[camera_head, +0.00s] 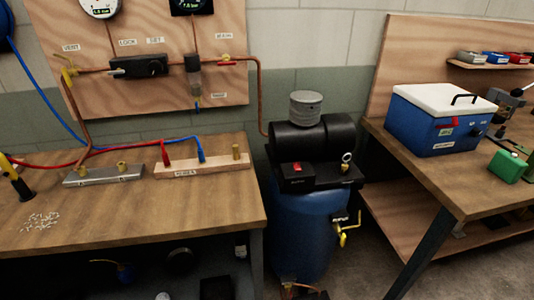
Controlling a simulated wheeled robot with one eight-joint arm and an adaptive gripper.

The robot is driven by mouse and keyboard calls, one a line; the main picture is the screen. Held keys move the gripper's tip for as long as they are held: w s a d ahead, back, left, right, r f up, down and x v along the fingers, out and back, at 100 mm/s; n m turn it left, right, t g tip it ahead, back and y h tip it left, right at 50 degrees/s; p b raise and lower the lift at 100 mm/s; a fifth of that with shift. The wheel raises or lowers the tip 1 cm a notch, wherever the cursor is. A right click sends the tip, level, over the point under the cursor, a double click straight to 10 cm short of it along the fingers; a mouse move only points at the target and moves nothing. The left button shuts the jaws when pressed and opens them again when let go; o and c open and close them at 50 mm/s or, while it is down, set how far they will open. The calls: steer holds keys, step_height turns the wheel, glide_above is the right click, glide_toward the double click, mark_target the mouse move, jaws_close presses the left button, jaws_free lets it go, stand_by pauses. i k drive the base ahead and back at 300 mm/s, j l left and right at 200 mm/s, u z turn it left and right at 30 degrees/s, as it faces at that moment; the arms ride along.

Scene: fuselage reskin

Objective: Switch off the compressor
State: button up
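The compressor stands on the floor between two benches. It has a blue tank (308,228), a black motor head (313,137) and a grey ribbed cylinder (305,107) on top. A black switch box (298,177) with a red rocker switch (297,168) sits on its front top. The picture is too small to tell which way the rocker is set. A small round gauge (347,158) stands right of the switch box. A yellow-handled valve (345,230) is on the tank's right side. My gripper is not in view.
The left bench (130,205) carries a wooden manifold block (203,163), a metal bar (103,175) and red and blue hoses. A copper pipe (260,90) runs from the wall panel to the compressor. The right bench (430,165) carries a blue cooler-like box (430,130). Floor shows right of the tank.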

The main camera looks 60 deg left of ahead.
mark_target(297, 168)
steer(key=u, duration=2.2)
